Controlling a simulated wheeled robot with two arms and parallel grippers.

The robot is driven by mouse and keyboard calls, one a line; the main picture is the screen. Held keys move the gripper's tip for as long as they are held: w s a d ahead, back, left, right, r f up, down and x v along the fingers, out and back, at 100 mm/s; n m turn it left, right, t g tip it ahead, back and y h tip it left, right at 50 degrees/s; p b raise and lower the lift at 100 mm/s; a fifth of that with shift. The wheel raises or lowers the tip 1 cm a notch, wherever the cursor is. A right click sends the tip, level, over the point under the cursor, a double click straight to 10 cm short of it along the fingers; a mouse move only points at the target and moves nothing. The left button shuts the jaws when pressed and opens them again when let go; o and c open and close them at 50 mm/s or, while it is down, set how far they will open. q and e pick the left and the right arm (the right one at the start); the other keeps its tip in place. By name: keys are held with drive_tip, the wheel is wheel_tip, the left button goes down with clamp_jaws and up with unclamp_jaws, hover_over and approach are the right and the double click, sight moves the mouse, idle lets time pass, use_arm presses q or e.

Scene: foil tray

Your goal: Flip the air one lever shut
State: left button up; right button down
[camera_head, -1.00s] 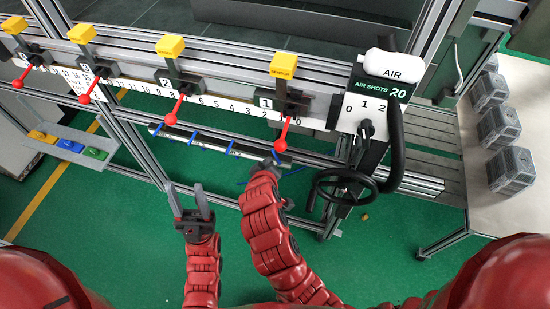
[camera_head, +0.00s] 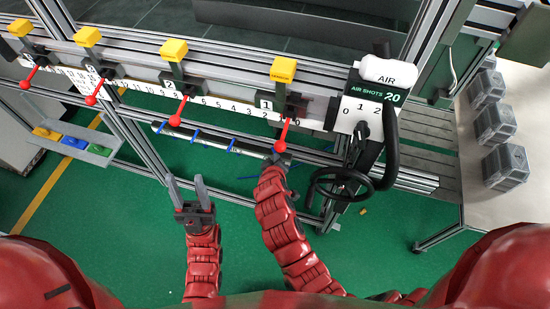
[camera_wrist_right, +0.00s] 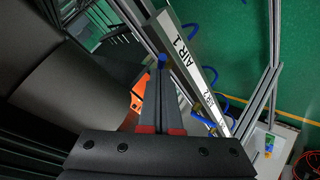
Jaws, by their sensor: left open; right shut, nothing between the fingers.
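A silver bar (camera_head: 212,143) with several blue levers runs below the scale rail; one lever (camera_head: 232,146) stands clear of my arms. In the right wrist view the bar bears the label AIR 1 (camera_wrist_right: 184,50), and a blue lever tip (camera_wrist_right: 162,60) shows beside it, just at my fingertips. My right gripper (camera_wrist_right: 162,72) is shut with nothing between its fingers; I cannot tell whether it touches the lever. In the head view it reaches the bar's right end (camera_head: 276,160) and hides the lever there. My left gripper (camera_head: 187,183) is open and empty, below the bar.
Red-knobbed handles (camera_head: 283,140) hang under yellow sensors (camera_head: 283,70), close above my right gripper. An AIR SHOTS box (camera_head: 362,112) with a black coiled hose (camera_head: 345,180) stands to the right. Coloured blocks (camera_head: 73,142) lie on a shelf at left. Green floor is open below.

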drive_tip(key=shift+w+d+f+b, duration=0.2)
drive_tip(key=shift+d+f+b, duration=0.1)
drive_tip(key=shift+d+b, duration=0.55)
drive_tip(key=shift+w+d+r+b, duration=0.1)
drive_tip(key=shift+d+b, duration=0.05)
drive_tip(key=shift+b, duration=0.3)
drive_tip(key=shift+r, duration=0.15)
drive_tip(key=shift+a+b, duration=0.45)
drive_tip(key=shift+a, duration=0.3)
